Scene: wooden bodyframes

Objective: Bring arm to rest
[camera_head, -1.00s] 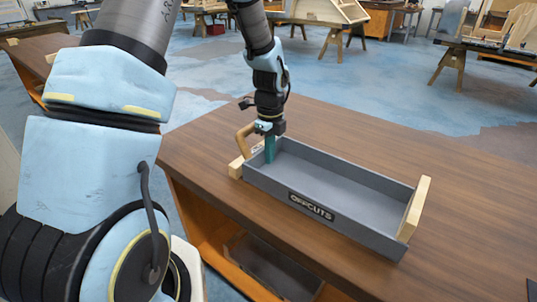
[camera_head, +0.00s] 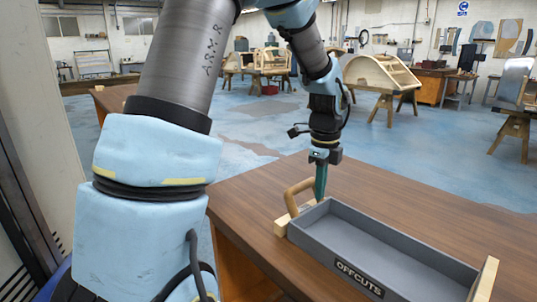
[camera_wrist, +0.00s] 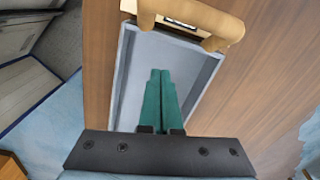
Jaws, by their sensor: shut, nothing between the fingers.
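My gripper (camera_head: 320,182) is at the end of my arm, pointing down at the handle end of the grey tray. In the wrist view its green fingers (camera_wrist: 160,82) lie together with nothing between them. The long grey tray (camera_head: 405,250), labelled OFFCUTS, rests on the wooden workbench and looks empty where its inside shows. The fingertips are close to the tray's near-left end, beside the tan curved handle (camera_head: 291,196); whether they are above its rim or inside it I cannot tell. The handle also shows in the wrist view (camera_wrist: 205,14).
The brown workbench (camera_head: 250,205) has bare top to the right of and behind the tray. Blue floor (camera_head: 250,135) lies beyond it. Wooden frames on trestles (camera_head: 380,75) and other benches stand farther back. A pale wall panel is at the far left.

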